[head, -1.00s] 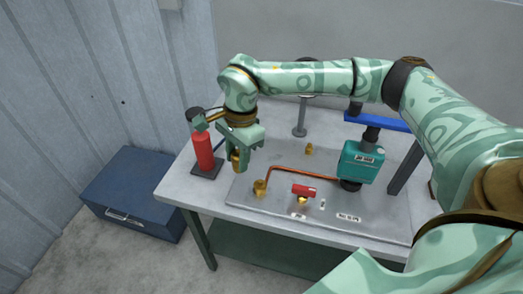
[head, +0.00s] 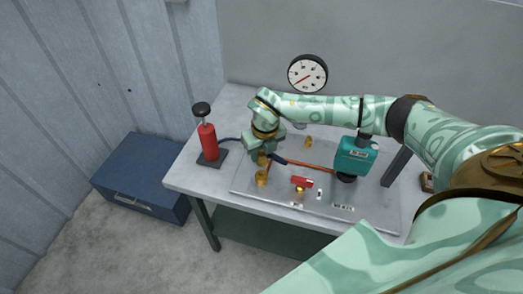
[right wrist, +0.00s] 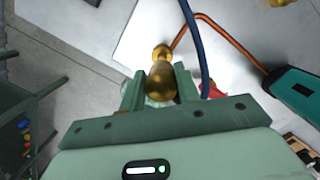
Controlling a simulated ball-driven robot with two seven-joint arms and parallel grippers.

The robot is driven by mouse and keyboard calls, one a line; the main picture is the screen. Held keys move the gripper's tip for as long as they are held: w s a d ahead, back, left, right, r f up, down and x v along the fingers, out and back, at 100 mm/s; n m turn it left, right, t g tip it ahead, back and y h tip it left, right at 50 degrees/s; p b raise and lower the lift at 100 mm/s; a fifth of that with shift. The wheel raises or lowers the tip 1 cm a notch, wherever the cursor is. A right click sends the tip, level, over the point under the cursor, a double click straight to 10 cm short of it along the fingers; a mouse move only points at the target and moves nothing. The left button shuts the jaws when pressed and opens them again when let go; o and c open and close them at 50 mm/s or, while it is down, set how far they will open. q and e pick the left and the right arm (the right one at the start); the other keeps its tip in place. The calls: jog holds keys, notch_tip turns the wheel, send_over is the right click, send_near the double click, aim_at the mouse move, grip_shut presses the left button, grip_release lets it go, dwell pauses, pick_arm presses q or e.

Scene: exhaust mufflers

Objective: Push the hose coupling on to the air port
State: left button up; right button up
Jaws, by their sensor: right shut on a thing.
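The brass hose coupling (head: 262,159) is held in my right gripper (head: 263,154), which is shut on it and points down over the plate. In the right wrist view the coupling (right wrist: 160,82) sits between the two fingers of the gripper (right wrist: 159,92). The brass air port (head: 261,180) stands on the plate's left part, just below the coupling. In the wrist view the port (right wrist: 162,53) lies straight ahead of the coupling, nearly in line. I cannot tell whether they touch. The blue hose (right wrist: 193,35) passes right of the coupling. My left gripper is not in view.
A red hand pump (head: 208,142) stands left on the table (head: 188,175). A copper pipe (head: 312,165), a red-handled valve (head: 301,182), a teal unit (head: 354,157) and a small brass fitting (head: 308,142) are right of the port. A gauge (head: 307,73) stands behind.

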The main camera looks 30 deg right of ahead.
aim_at(261, 172)
jog(key=shift+f, duration=0.15)
jog(key=shift+f+b, duration=2.5)
jog(key=shift+f, duration=0.25)
jog(key=shift+w, duration=0.2)
jog(key=shift+p, duration=0.5)
jog(key=shift+f+b, duration=0.4)
jog(key=shift+f, duration=0.15)
jog(key=o, duration=1.1)
jog(key=s+r, duration=0.1)
jog(key=r, duration=0.4)
jog(key=r+p, duration=0.1)
jog(key=r, duration=0.4)
jog(key=s+r+p, duration=0.1)
jog(key=r, duration=0.5)
jog(key=shift+s, duration=0.3)
